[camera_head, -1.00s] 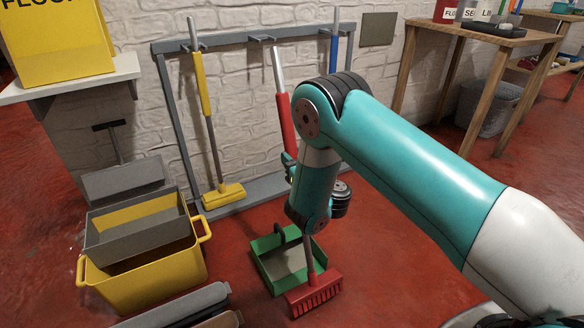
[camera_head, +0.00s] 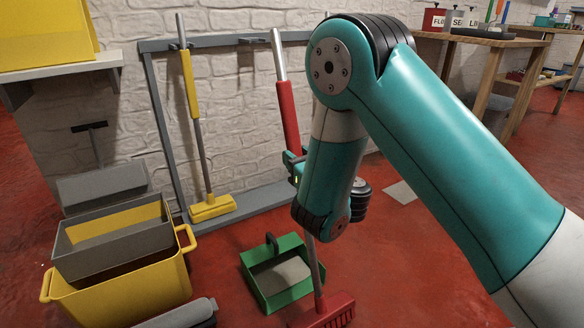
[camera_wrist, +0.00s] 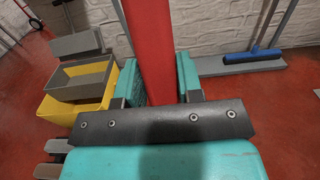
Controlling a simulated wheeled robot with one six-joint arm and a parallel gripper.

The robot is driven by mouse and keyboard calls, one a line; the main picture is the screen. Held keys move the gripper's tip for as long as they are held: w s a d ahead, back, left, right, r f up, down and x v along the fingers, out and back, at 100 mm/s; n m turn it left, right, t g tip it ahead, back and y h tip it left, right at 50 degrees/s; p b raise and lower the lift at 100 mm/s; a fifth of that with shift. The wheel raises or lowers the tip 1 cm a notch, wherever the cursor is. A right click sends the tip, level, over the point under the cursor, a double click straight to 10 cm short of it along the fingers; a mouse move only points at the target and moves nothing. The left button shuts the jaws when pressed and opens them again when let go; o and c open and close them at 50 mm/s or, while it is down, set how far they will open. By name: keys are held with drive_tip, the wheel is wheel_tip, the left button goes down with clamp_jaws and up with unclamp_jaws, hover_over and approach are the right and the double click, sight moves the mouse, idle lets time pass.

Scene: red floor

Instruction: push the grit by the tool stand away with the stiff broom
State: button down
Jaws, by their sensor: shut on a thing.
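My gripper (camera_head: 292,165) is shut on the red grip of a broom (camera_head: 288,115). In the wrist view the red handle (camera_wrist: 150,45) stands between the two teal fingers of my gripper (camera_wrist: 162,88). The broom is slightly tilted, and its red head (camera_head: 328,312) is low in the head view, partly cut off by the bottom edge. The grey tool stand (camera_head: 160,130) is against the white brick wall. A pale flat patch (camera_head: 402,196) lies on the floor right of my wrist; I cannot tell whether it is grit. My arm hides part of the floor by the stand.
A green dustpan (camera_head: 291,292) lies left of the broom head. A yellow broom (camera_head: 212,207) hangs on the stand, and a blue one (camera_wrist: 252,55) shows in the wrist view. A yellow bucket (camera_head: 130,297) stands left. Wooden tables (camera_head: 490,75) are at right.

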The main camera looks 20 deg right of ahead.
drive_tip(key=b+v, duration=0.6)
wheel_tip(320, 180, up, 9)
drive_tip(key=p, duration=0.8)
drive_tip(key=shift+f, duration=0.25)
